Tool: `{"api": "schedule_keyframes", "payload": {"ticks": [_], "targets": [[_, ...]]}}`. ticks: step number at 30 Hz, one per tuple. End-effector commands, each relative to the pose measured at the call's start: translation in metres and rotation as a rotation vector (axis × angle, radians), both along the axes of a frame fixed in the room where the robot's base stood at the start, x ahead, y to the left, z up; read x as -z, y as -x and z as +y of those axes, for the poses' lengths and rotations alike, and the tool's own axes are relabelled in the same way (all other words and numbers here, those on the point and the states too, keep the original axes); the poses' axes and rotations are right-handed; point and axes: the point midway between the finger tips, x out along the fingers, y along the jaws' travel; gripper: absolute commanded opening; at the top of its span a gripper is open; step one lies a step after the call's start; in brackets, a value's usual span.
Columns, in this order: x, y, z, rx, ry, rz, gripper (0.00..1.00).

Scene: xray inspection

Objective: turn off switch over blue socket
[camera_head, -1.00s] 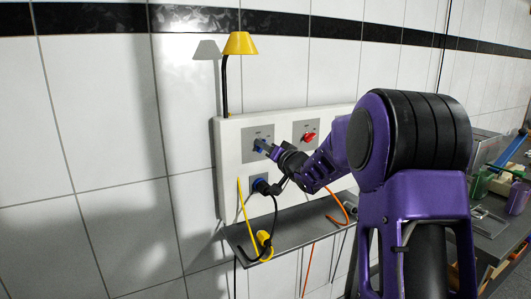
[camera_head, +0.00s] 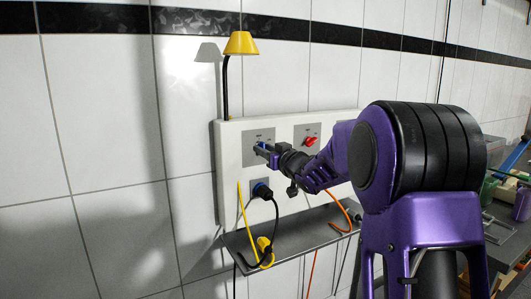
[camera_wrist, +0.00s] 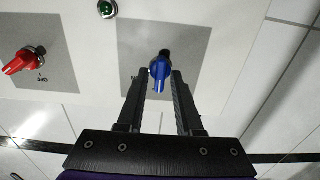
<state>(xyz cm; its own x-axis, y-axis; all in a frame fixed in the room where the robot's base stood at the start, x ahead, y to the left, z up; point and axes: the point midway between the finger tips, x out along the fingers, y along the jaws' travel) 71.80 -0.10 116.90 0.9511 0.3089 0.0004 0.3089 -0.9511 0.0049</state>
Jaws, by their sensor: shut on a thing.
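The blue switch (camera_wrist: 160,71) sits on a grey plate on the white wall panel (camera_head: 230,165), above the blue socket (camera_head: 261,189). The socket holds a plug with a black cable. My gripper (camera_head: 261,148) is at the blue switch. In the wrist view my gripper (camera_wrist: 162,75) has one finger on each side of the blue knob, shut on it. In the head view the fingers partly hide the switch. The knob's handle points down between the fingers in the wrist view.
A red switch (camera_head: 310,141) is to the right on the panel; a green light (camera_wrist: 106,9) shows in the wrist view. A yellow lamp (camera_head: 241,43) stands above. A dark shelf (camera_head: 308,226) below carries yellow and orange cables. A cluttered bench (camera_head: 500,232) is at right.

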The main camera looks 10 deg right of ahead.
Motion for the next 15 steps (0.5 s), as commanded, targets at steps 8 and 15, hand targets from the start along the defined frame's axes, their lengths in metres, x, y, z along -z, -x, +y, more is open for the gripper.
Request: {"api": "schedule_keyframes", "payload": {"ticks": [8, 15], "targets": [[0.0007, 0.0001, -0.0001, 0.000, 0.013, -0.002, 0.00], [0.0007, 0.0000, -0.0002, 0.000, 0.012, -0.002, 0.45]]}}
